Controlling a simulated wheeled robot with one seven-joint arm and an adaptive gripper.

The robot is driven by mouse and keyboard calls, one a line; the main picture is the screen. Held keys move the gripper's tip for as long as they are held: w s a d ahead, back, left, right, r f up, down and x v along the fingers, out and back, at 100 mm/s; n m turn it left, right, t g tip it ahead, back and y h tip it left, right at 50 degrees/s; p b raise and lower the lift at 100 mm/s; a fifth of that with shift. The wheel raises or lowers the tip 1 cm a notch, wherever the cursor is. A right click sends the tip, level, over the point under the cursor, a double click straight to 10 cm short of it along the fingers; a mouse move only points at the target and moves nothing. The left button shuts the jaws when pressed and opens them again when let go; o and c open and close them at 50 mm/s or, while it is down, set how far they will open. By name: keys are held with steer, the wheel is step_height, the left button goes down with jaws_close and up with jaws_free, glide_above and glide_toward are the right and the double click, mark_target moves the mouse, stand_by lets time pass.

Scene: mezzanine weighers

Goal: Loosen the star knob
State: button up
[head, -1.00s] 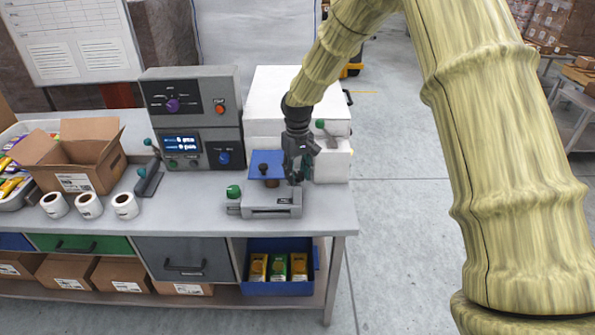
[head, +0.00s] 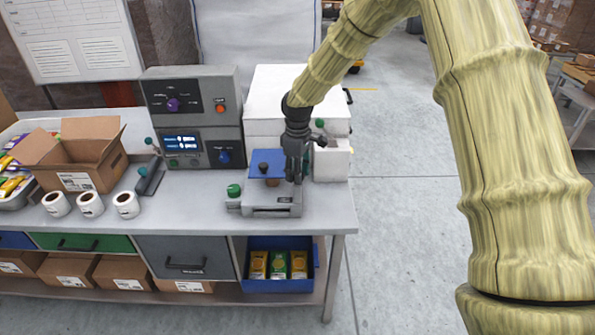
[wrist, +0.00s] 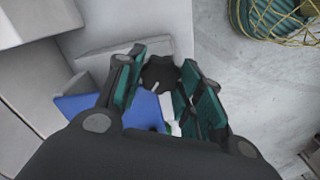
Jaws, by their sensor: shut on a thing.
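The dark star knob (wrist: 159,73), with a pale line on its face, sits between the fingertips of my gripper (wrist: 158,82) in the wrist view. The pads appear to be against it from both sides. In the head view my gripper (head: 294,176) points down at the right side of the small grey weighing device (head: 260,210), and the star knob is hidden there by the fingers. The device's blue plate (head: 284,160) is just left of the gripper; it also shows in the wrist view (wrist: 80,106).
A green knob (head: 234,190) is at the device's left. A white box-like machine (head: 331,165) stands close behind my gripper. A control cabinet (head: 190,110), label rolls (head: 90,205) and an open carton (head: 105,160) are further left. The bench ends just to the right.

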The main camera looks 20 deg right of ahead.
steer(key=shift+w+r, duration=0.15)
steer(key=o, duration=1)
step_height(320, 180, up, 12)
steer(key=shift+f, duration=0.1)
stand_by(0.4)
